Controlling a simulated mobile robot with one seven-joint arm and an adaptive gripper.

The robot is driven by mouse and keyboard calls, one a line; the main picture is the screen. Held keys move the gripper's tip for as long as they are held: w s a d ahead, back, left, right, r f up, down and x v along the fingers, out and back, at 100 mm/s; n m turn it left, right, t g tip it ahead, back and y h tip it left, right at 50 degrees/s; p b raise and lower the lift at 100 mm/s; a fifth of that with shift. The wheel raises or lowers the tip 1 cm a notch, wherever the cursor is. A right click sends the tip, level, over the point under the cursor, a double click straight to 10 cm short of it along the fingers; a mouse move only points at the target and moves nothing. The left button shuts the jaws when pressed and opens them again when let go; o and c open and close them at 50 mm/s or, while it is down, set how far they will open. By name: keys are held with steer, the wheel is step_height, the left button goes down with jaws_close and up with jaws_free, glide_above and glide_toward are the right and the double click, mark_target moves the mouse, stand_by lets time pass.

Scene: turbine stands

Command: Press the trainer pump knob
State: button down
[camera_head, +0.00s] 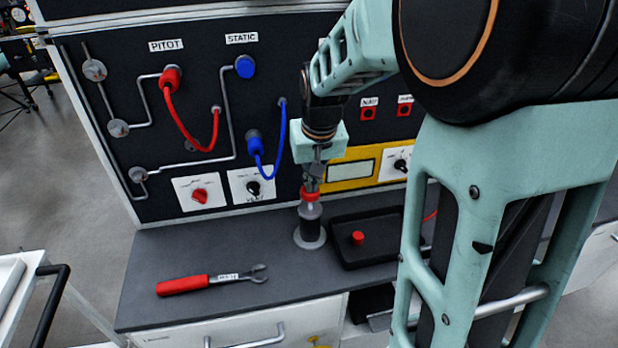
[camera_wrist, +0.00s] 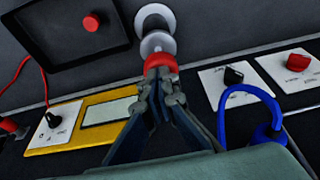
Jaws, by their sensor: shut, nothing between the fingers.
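The trainer pump (camera_head: 309,228) stands on the dark bench top, a grey cylinder on a round base with a red knob (camera_head: 310,193) on top. My gripper (camera_head: 312,182) points down right over the red knob, with its fingers closed together and nothing held. In the wrist view the fingertips (camera_wrist: 162,78) overlap the near edge of the red knob (camera_wrist: 160,62), and the pump's round grey base (camera_wrist: 155,17) shows beyond. The fingers look to be at or touching the knob; I cannot tell whether it is pushed down.
A black box with a red button (camera_head: 357,238) sits right of the pump. A red-handled wrench (camera_head: 212,281) lies at the front left. Behind stands a panel with red and blue hoses (camera_head: 270,170) and a yellow-framed display (camera_head: 350,171). The bench between wrench and pump is clear.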

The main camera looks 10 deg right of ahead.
steer(key=v, duration=1.1)
steer(key=shift+p, duration=0.3)
steer(key=shift+w, duration=0.1)
stand_by(0.8)
